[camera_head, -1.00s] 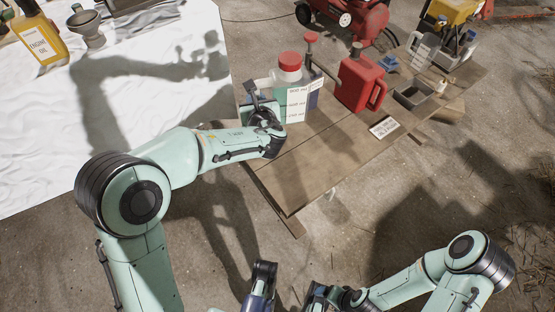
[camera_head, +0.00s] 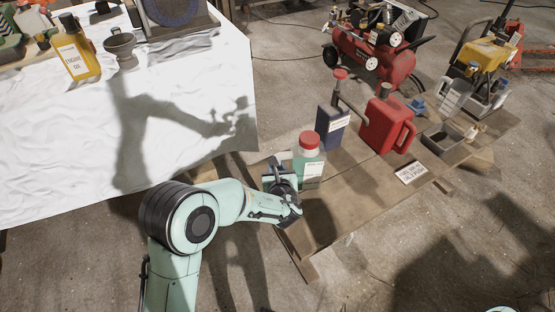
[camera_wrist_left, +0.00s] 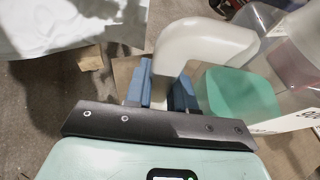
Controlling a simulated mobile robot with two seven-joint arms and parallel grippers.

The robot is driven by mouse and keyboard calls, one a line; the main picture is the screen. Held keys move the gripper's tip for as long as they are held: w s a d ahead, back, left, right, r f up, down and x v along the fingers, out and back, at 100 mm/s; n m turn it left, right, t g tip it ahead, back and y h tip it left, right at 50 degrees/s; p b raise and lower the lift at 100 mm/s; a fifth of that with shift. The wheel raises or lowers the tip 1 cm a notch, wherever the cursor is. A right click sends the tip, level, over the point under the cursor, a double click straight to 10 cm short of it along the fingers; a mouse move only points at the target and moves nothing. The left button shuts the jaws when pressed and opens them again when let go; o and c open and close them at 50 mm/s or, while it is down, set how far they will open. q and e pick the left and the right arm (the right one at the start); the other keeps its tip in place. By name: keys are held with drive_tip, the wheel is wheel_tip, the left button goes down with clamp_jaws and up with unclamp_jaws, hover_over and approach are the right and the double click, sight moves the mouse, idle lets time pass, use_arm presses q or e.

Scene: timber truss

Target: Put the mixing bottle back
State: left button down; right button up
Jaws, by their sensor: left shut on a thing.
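The mixing bottle (camera_head: 308,160) is clear with a red cap, green liquid and a white label strip. It is upright over the near left end of the low wooden platform (camera_head: 345,205). My left gripper (camera_head: 280,180) is on its left side. In the left wrist view, the blue fingers of my left gripper (camera_wrist_left: 165,88) are shut on the bottle's pale curved handle (camera_wrist_left: 195,48), with the green liquid (camera_wrist_left: 240,95) to the right. Whether the bottle's base touches the wood cannot be told. My right gripper is out of view.
A dark blue canister (camera_head: 331,128) with a red cap stands just behind the bottle. A red fuel can (camera_head: 388,128), a sign (camera_head: 411,172) and a grey tray (camera_head: 447,140) are farther right. A white-covered table (camera_head: 190,120) is left. The platform's front is clear.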

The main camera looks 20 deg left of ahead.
use_arm(q)
drive_tip(key=shift+f+b, duration=0.65)
drive_tip(key=shift+f, duration=2)
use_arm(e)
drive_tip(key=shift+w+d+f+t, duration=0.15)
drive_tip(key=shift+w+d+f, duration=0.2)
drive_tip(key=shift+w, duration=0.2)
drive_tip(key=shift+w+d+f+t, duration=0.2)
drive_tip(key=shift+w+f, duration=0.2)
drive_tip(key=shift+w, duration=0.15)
use_arm(q)
drive_tip(key=shift+f, duration=0.15)
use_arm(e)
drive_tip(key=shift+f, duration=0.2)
use_arm(q)
drive_tip(key=c, duration=1)
unclamp_jaws()
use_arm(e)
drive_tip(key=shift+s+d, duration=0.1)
use_arm(q)
drive_tip(key=shift+o, duration=0.2)
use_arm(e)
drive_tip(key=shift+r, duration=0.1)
